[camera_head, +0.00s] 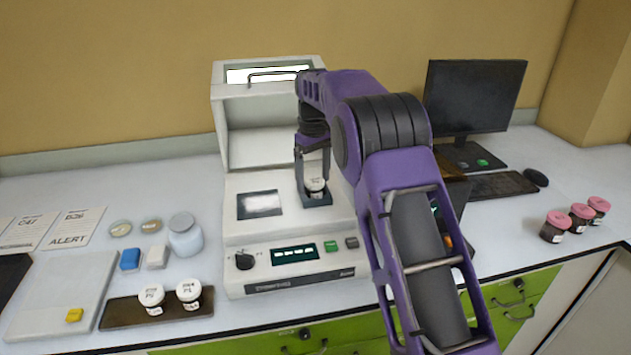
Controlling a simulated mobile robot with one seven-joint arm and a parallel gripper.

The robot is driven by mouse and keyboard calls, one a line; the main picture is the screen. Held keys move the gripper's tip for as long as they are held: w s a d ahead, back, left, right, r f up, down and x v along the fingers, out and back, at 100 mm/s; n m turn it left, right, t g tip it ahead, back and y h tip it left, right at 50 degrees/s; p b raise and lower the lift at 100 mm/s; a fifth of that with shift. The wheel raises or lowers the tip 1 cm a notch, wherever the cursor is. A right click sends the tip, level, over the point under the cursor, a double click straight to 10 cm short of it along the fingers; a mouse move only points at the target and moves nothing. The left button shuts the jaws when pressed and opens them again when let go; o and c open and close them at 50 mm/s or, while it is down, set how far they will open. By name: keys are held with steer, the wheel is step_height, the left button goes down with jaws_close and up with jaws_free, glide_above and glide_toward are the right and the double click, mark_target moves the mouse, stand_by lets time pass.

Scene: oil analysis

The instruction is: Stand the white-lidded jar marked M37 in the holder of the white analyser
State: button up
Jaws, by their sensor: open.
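The white analyser (290,262) stands at the middle of the bench with its upper hood open. A small white-lidded jar (316,186) is upright on the analyser's deck, at the dark holder (318,201). Its marking is too small to read. My gripper (313,182) points down over this jar, with its open fingers around it. The fingers and arm partly hide the jar and holder, so I cannot tell how deep the jar sits or whether a finger touches it.
Two white-lidded jars (151,298) (189,293) stand on a dark tray (130,317) at front left. Several red-lidded jars (581,216) are at right. A monitor (476,95) stands behind. My purple arm crosses the analyser's right side. The bench left of the analyser holds small items.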

mark_target(315, 181)
step_height(315, 181, up, 10)
steer(key=p, duration=0.1)
steer(key=shift+w+d+r+p, duration=0.15)
steer(key=shift+d+r+p, duration=0.05)
steer(key=shift+d+p, duration=0.1)
